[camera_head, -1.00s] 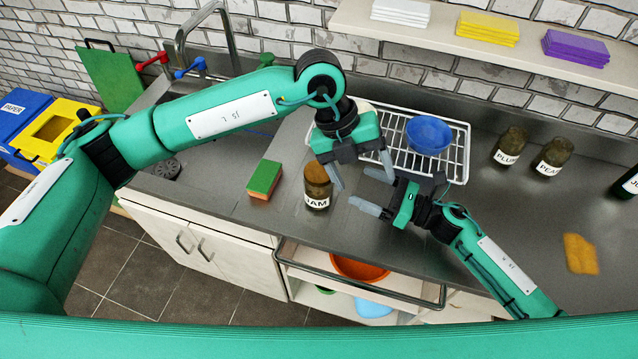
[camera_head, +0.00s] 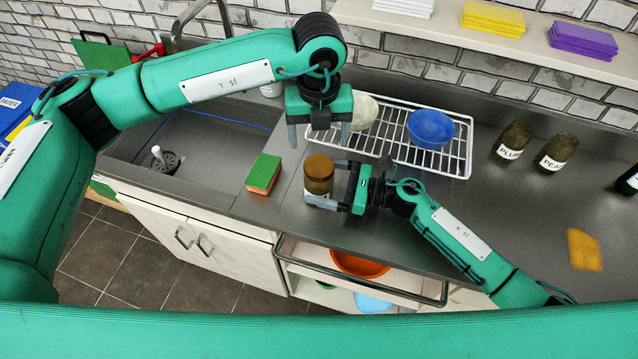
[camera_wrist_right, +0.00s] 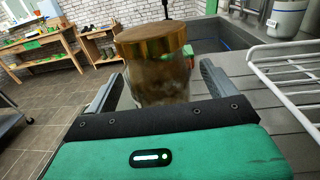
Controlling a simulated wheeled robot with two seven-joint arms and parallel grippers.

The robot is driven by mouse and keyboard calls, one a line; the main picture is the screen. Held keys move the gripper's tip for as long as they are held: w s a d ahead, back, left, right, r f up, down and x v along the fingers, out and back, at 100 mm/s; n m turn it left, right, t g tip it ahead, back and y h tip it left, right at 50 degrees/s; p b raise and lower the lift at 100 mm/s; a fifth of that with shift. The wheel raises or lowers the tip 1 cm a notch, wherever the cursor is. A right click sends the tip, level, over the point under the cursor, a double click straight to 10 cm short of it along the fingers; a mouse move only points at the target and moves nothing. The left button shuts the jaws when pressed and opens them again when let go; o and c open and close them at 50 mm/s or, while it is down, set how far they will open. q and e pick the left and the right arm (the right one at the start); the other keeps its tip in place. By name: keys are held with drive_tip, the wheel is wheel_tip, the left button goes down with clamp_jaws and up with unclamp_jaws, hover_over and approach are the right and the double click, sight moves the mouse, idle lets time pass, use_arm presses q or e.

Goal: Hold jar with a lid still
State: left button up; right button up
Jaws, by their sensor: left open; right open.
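The jar with a lid (camera_head: 319,176) stands upright on the steel counter, its brown lid on top. My right gripper (camera_head: 325,184) is open with its fingers on either side of the jar. In the right wrist view the jar (camera_wrist_right: 157,68) stands between the two open fingers (camera_wrist_right: 158,88), with its label out of sight; whether the fingers touch it I cannot tell. My left gripper (camera_head: 319,140) is open, pointing down above and behind the jar, empty.
A green and orange sponge (camera_head: 263,174) lies left of the jar. A white wire rack (camera_head: 455,160) with a blue bowl (camera_head: 431,129) and a pale round item (camera_head: 364,112) is behind. Jars labelled PLUM (camera_head: 513,143) and PEAR (camera_head: 557,153) stand right.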

drive_tip(key=shift+x, duration=1.5)
